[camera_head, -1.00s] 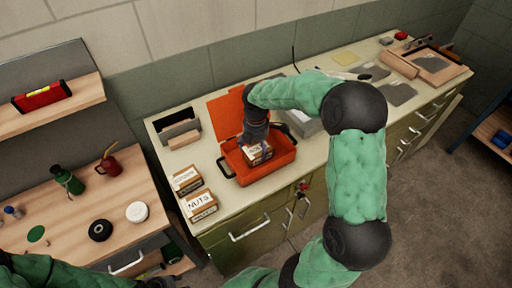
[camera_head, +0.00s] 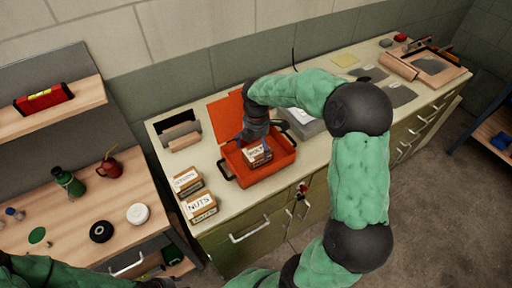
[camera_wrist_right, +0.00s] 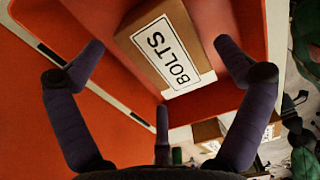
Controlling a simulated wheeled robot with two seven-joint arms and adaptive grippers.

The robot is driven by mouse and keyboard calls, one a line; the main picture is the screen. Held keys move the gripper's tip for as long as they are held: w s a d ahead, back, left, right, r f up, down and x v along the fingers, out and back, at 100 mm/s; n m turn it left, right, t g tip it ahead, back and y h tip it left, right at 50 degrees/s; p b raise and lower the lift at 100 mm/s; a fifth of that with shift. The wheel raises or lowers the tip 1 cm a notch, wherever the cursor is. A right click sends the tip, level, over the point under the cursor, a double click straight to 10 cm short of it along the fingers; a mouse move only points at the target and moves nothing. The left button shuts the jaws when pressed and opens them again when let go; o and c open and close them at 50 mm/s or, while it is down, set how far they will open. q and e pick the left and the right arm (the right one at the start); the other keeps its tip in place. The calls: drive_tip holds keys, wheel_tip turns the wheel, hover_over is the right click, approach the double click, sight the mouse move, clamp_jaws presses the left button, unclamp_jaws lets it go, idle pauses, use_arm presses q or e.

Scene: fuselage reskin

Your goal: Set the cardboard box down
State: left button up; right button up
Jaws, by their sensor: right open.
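A small cardboard box labelled BOLTS (camera_head: 257,152) sits inside the open orange case (camera_head: 277,168). In the right wrist view the box (camera_wrist_right: 168,48) lies on the orange floor, label facing the camera. My right gripper (camera_head: 252,134) is above and behind the box in the head view. In the right wrist view its fingers (camera_wrist_right: 160,62) are spread wide, with a gap on each side of the box, and hold nothing. My left arm shows at the lower left edge, but whether its gripper is open or shut cannot be made out.
Two more cardboard boxes, one labelled NUTS (camera_head: 201,205) and another (camera_head: 187,181), stand left of the case. A grey case (camera_head: 303,122) stands right of the orange case. A wooden bench (camera_head: 60,210) is at the left.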

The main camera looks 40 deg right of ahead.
sight(256, 148)
wheel_tip(256, 148, up, 10)
drive_tip(key=p, duration=0.2)
drive_tip(key=shift+f, duration=0.15)
idle(1.0)
